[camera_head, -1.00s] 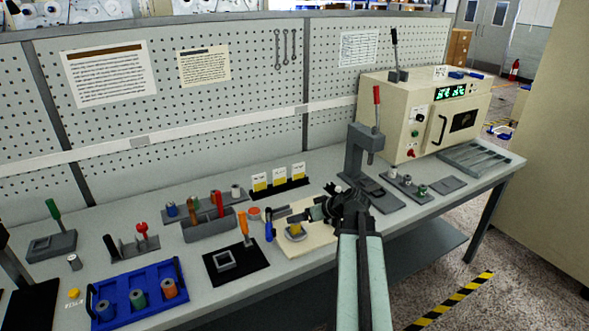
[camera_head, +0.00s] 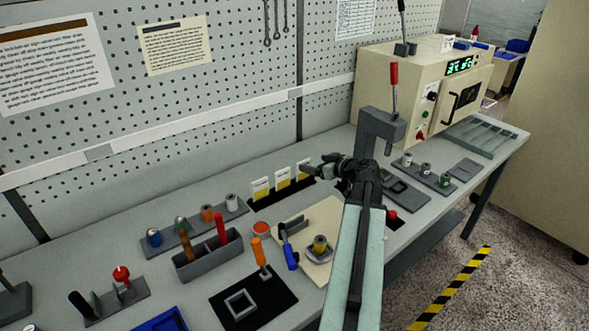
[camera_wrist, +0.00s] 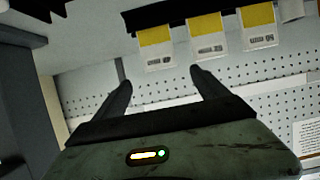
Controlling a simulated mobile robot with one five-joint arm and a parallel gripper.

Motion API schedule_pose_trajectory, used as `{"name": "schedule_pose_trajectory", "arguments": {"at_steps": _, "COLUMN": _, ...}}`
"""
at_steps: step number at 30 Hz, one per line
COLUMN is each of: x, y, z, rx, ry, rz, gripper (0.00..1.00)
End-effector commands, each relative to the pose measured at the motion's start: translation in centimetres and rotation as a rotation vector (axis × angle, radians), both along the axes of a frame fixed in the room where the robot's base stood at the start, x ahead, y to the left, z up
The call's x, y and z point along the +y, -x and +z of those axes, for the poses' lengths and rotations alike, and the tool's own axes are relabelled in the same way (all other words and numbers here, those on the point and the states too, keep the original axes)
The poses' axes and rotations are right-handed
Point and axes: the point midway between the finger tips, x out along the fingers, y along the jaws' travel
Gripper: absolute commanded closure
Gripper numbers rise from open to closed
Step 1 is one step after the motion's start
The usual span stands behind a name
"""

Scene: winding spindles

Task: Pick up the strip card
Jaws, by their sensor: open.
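Three white-and-yellow strip cards stand upright in a black holder (camera_head: 281,196) near the pegboard: the left card (camera_head: 261,188), the middle card (camera_head: 283,178) and the right card (camera_head: 302,171). My gripper (camera_head: 308,169) is close to the right card and partly overlaps it in the head view. In the wrist view, my gripper (camera_wrist: 161,78) is open with nothing between its fingers. There the cards appear upside down beyond the fingertips: one card (camera_wrist: 155,48), a middle card (camera_wrist: 208,36) and another card (camera_wrist: 258,26). I cannot tell whether a finger touches a card.
A lever press (camera_head: 378,140) stands just right of my arm, with the cream machine (camera_head: 425,90) behind it. A row of spools (camera_head: 195,224) and a grey tool box (camera_head: 208,256) lie left of the holder. A cream board (camera_head: 318,215) lies in front.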

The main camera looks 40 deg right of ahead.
Motion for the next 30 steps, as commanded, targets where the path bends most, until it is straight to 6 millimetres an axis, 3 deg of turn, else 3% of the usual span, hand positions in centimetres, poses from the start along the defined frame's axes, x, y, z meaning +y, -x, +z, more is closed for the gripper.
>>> {"name": "schedule_pose_trajectory", "arguments": {"at_steps": 13, "x": 0.0, "y": -3.4, "z": -1.4, "rx": 0.001, "ry": 0.0, "rz": 0.008, "gripper": 0.16}}
{"name": "schedule_pose_trajectory", "arguments": {"at_steps": 21, "x": -0.3, "y": -7.6, "z": -3.1, "rx": 0.001, "ry": 0.0, "rz": 0.011, "gripper": 0.16}}
{"name": "schedule_pose_trajectory", "arguments": {"at_steps": 27, "x": -0.1, "y": -7.7, "z": -3.0, "rx": 0.001, "ry": -0.001, "rz": 0.01, "gripper": 0.16}}
{"name": "schedule_pose_trajectory", "arguments": {"at_steps": 28, "x": -0.1, "y": -7.7, "z": -3.0, "rx": 0.001, "ry": -0.001, "rz": 0.01, "gripper": 0.19}}
{"name": "schedule_pose_trajectory", "arguments": {"at_steps": 30, "x": -0.1, "y": -7.7, "z": -3.0, "rx": 0.001, "ry": -0.001, "rz": 0.01, "gripper": 0.39}}
